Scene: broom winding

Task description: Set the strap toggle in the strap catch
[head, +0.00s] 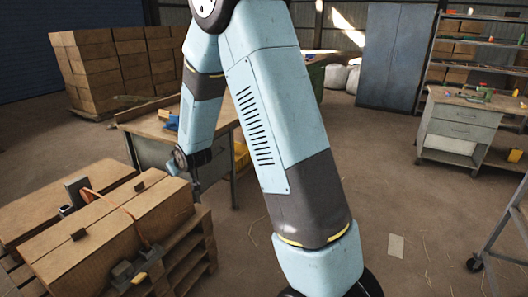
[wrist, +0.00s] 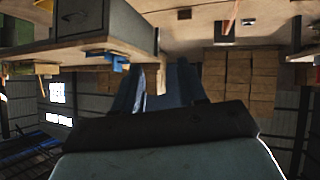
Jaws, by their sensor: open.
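An orange strap (head: 112,204) runs over the top of a long brown box at the lower left of the head view and down its near side. A grey upright block (head: 76,190) stands at its far end. A dark fitting with a yellow part (head: 138,276) sits low on the near side. I cannot tell for sure which is toggle and which is catch. My gripper (wrist: 158,78) is open and empty in the wrist view. In the head view my wrist hangs beyond the boxes, apart from them. The strap (wrist: 232,16) also shows at the wrist view's top edge.
The boxes lie on a wooden pallet (head: 190,250). A workbench (head: 150,128) stands close behind my wrist, with a blue item (wrist: 120,60) on it. Stacked cartons (head: 105,70) stand farther back. A ladder frame (head: 500,235) is at the right. The floor in between is mostly clear.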

